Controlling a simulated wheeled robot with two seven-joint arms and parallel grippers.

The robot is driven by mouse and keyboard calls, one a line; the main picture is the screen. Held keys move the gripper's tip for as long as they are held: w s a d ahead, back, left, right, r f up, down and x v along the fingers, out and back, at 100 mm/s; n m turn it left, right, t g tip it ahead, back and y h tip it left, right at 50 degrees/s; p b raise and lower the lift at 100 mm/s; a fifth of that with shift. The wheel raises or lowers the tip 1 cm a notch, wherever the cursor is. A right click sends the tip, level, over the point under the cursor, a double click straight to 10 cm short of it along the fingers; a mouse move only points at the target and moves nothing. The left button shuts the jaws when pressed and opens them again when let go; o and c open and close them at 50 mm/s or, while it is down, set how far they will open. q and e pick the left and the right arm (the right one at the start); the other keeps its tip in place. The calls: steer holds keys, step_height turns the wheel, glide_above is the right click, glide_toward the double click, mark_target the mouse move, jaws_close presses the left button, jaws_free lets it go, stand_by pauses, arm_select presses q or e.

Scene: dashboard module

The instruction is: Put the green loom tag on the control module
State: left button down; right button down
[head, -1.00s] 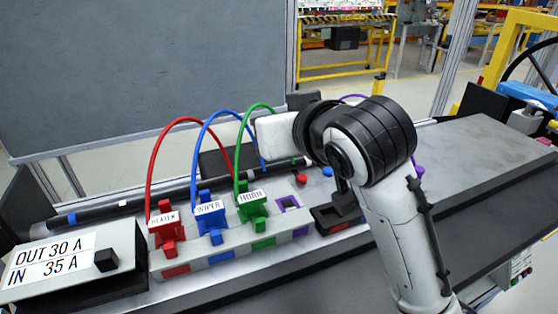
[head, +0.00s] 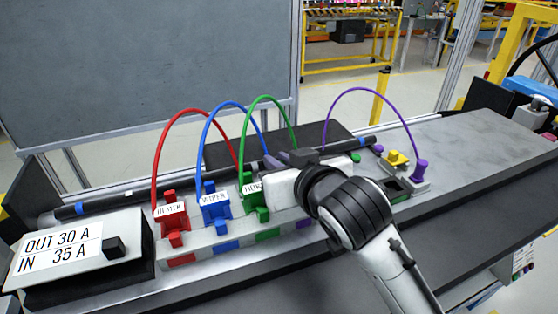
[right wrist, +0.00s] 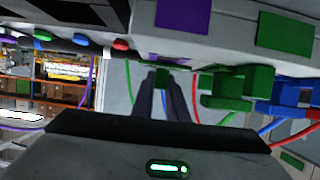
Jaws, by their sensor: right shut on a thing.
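My right gripper (head: 278,186) hangs over the grey block (head: 215,243), which I take to be the control module, just right of its green HORN plug (head: 249,199). A small green piece, apparently the green loom tag (right wrist: 161,77), shows between the fingertips. The green plug (right wrist: 237,88) stands beside them, and the block's purple square (right wrist: 183,16) is near. Most of the tag is hidden, and whether it touches the block I cannot tell. My left gripper is out of view.
Red (head: 172,217) and blue (head: 214,208) plugs with arching cables stand left on the block. A box reading OUT 30 A, IN 35 A (head: 62,250) is at far left. A black tube (head: 120,202) runs behind. A purple plug (head: 420,170) stands right.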

steer(key=shift+f, duration=0.15)
steer(key=c, duration=1.7)
jaws_free()
steer(key=shift+c, duration=0.2)
steer(key=shift+s+r, duration=0.15)
steer(key=shift+r, duration=0.1)
steer(key=v, duration=1)
steer(key=shift+s+d+r, duration=0.1)
steer(key=shift+s+r, duration=0.05)
steer(key=shift+r, duration=0.05)
steer(key=shift+s+d+r, duration=0.15)
steer(key=shift+s+d, duration=0.05)
steer(key=shift+s, duration=0.35)
